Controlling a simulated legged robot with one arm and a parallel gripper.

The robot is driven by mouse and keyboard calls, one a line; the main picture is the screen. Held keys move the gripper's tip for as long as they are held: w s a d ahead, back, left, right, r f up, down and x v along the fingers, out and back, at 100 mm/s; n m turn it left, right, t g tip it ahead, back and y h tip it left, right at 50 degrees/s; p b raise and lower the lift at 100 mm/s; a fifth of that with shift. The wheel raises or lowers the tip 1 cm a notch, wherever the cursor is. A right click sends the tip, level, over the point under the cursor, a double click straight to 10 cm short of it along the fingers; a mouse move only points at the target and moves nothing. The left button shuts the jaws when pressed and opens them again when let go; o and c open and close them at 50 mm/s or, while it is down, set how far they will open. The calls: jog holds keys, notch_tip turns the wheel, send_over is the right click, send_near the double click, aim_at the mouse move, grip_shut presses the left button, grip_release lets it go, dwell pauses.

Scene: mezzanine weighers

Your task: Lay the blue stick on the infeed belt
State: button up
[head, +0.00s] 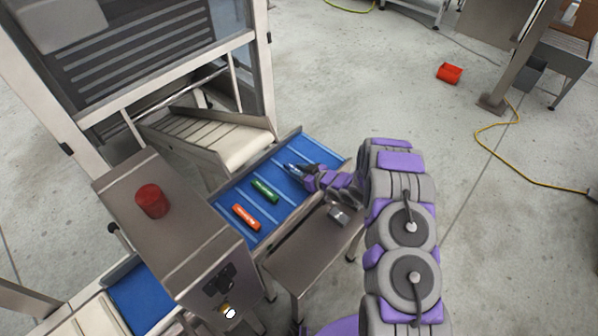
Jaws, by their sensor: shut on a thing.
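The blue infeed belt (286,212) slopes across the middle of the head view, with raised cross bars and metal side rails. My gripper (293,170) is over the far right part of the belt, low and close to its surface. It is shut on a slim bluish thing, which I take for the blue stick. The stick is small, mostly hidden by the jaws and hard to tell from the blue belt. I cannot tell whether it touches the belt.
A green stick (264,191) and an orange stick (246,217) lie on the belt left of my gripper. A steel cabinet with a red button (151,201) stands at the left. A steel shelf (312,254) runs along the belt's near side. A red bin (449,74) lies on the floor.

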jog(key=o, duration=1.1)
jog(key=shift+c, duration=0.2)
jog(key=shift+d+r, duration=0.1)
